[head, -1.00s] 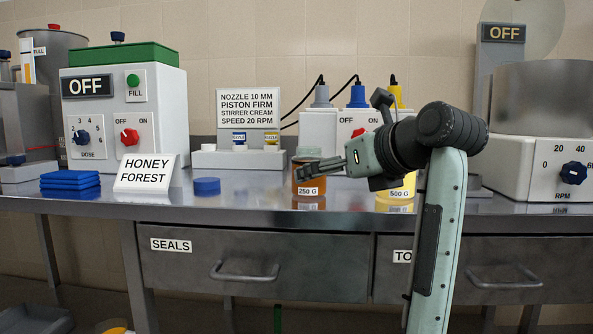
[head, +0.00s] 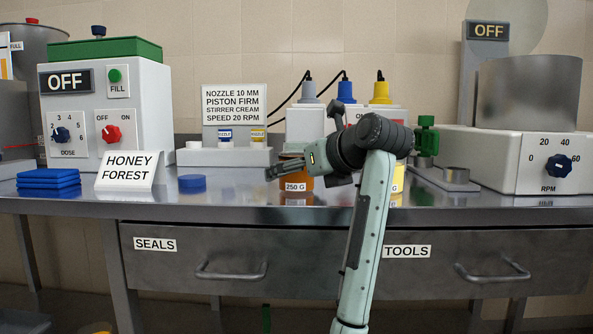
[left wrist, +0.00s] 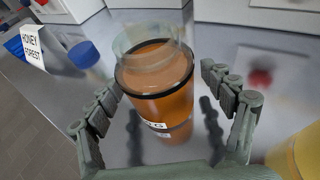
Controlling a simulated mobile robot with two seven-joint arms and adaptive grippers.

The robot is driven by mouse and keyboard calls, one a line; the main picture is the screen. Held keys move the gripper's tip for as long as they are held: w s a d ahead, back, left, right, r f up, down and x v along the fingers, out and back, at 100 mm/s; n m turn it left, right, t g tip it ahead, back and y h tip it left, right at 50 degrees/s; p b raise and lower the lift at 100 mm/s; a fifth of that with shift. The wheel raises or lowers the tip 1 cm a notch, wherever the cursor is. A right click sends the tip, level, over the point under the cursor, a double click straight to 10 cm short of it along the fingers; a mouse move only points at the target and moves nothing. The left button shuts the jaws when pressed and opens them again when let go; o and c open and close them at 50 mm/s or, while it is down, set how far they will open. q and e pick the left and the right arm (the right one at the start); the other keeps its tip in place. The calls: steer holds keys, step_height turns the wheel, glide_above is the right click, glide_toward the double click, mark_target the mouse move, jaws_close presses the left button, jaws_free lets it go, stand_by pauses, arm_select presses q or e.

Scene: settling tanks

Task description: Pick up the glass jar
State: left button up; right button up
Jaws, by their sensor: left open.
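The glass jar (head: 296,188), labelled 250 G, stands on the steel bench with amber contents. It also shows in the left wrist view (left wrist: 160,98), with a clear upper part above a dark ring. My left gripper (head: 277,171) is open at the jar and hides part of its upper portion in the head view. In the left wrist view the open fingers of this gripper (left wrist: 160,80) stand on either side of the jar, with a visible gap on both sides. My right gripper is in neither view.
A yellow jar (head: 397,186) stands to the right, partly behind my arm. A blue disc (head: 192,184), a HONEY FOREST sign (head: 128,170) and blue stacked pieces (head: 48,180) lie left. Machines line the back. The bench front between disc and jar is clear.

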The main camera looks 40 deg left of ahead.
arm_select(q)
steer(key=shift+c, duration=0.2)
steer(key=c, duration=1.6)
